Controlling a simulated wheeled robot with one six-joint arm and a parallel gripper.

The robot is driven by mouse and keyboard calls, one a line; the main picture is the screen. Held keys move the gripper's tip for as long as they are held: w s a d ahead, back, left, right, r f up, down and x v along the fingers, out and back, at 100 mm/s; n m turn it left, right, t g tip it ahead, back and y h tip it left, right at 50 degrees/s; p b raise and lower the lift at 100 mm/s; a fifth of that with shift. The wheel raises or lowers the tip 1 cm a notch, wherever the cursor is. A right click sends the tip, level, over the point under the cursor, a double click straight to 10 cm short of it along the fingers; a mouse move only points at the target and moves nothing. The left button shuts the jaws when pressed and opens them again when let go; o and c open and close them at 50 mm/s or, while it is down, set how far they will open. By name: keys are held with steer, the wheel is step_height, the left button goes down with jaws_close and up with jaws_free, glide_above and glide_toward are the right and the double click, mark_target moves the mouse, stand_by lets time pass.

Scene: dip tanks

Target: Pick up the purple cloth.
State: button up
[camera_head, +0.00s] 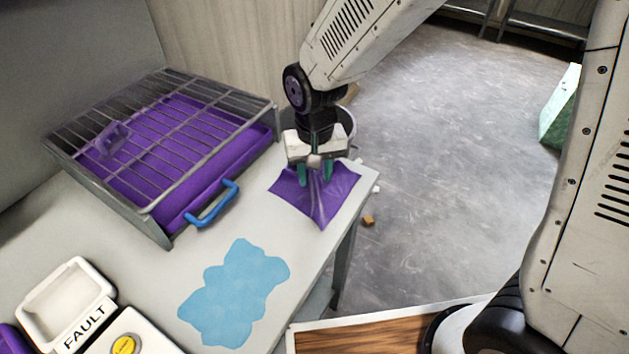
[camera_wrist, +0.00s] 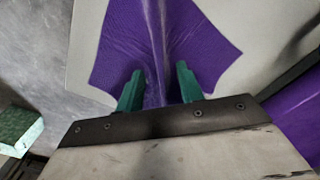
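The purple cloth (camera_head: 322,200) lies at the right end of the pale table, near its edge, with creases running through its middle. It also shows in the wrist view (camera_wrist: 125,45), where a raised fold runs between the fingers. My gripper (camera_head: 315,178) points down over the cloth, with its two green fingertips at the cloth's surface. In the wrist view my gripper (camera_wrist: 161,78) is open, with a clear gap between the fingers and cloth visible in it. Whether the tips press on the cloth cannot be told.
A purple tank (camera_head: 225,155) under a metal grate, with a blue handle (camera_head: 212,203), stands left of the cloth. A light blue puddle (camera_head: 235,290) lies on the table (camera_head: 150,275) in front. A white tray marked FAULT (camera_head: 65,300) is at lower left. A small brown block (camera_head: 368,221) lies beyond the edge.

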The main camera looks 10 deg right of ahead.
jaws_close()
step_height(320, 180, up, 12)
stand_by(0.4)
